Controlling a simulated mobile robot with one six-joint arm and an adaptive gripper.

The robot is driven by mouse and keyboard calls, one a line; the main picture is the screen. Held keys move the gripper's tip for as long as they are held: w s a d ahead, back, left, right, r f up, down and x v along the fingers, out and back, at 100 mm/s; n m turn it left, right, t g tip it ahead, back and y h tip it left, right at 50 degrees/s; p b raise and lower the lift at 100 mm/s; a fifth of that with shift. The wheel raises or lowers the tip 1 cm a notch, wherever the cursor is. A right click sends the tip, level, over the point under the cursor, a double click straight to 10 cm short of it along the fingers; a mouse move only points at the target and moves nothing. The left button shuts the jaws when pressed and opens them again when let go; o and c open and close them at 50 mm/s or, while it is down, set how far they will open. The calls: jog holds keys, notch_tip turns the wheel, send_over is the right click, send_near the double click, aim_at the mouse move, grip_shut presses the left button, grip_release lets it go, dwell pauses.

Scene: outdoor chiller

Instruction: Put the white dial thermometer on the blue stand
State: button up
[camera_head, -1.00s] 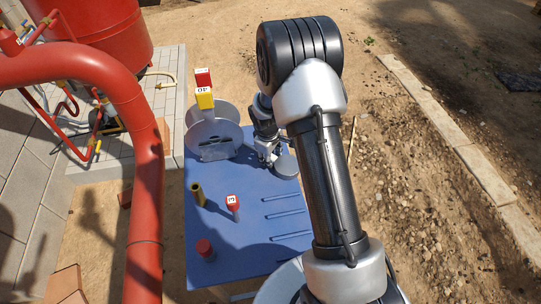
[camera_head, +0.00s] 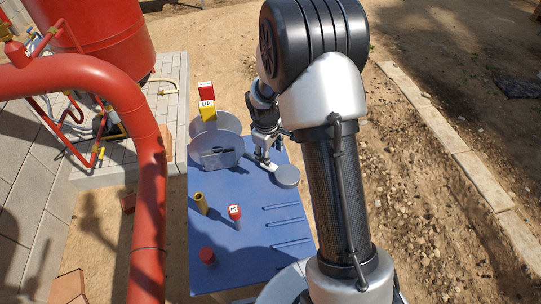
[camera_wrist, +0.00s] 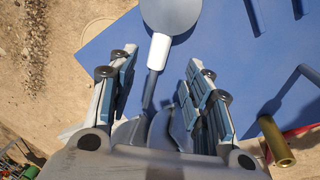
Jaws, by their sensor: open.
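The thermometer appears to be the pale grey disc (camera_head: 286,175) with a white neck, lying on the blue table; its dial markings are not visible. In the wrist view the disc (camera_wrist: 172,14) is at the top, and its white neck (camera_wrist: 159,50) and thin dark stem point down between my fingers. My gripper (camera_wrist: 160,62) is open, with one finger on each side of the stem. In the head view my gripper (camera_head: 265,158) is just left of and behind the disc, partly hidden by my arm. No separate blue stand is clear; slim blue bars (camera_head: 286,225) are on the table.
A large red pipe (camera_head: 148,200) stands left.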

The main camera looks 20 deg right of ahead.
jog(key=s+a+r+m, duration=0.1)
jog(key=s+r, duration=0.2)
jog(key=r, duration=0.4)
jog(key=s+a+r+m+t, duration=0.1)
jog(key=s+a+r, duration=0.1)
jog(key=s+r, duration=0.3)
jog(key=s+a+r+m, duration=0.1)
jog(key=s+r, duration=0.1)
jog(key=r, duration=0.6)
jog(key=s+a+r+m+t, duration=0.1)
jog(key=s+a+r+m, duration=0.1)
jog(key=s, duration=0.7)
jog(key=s+a+r+m+y, duration=0.1)
jog(key=s+r, duration=0.3)
jog(key=s, duration=0.5)
jog(key=shift+s+a+r+m+t, duration=0.2)
jog(key=shift+a+m+t, duration=0.2)
jog(key=shift+a, duration=0.4)
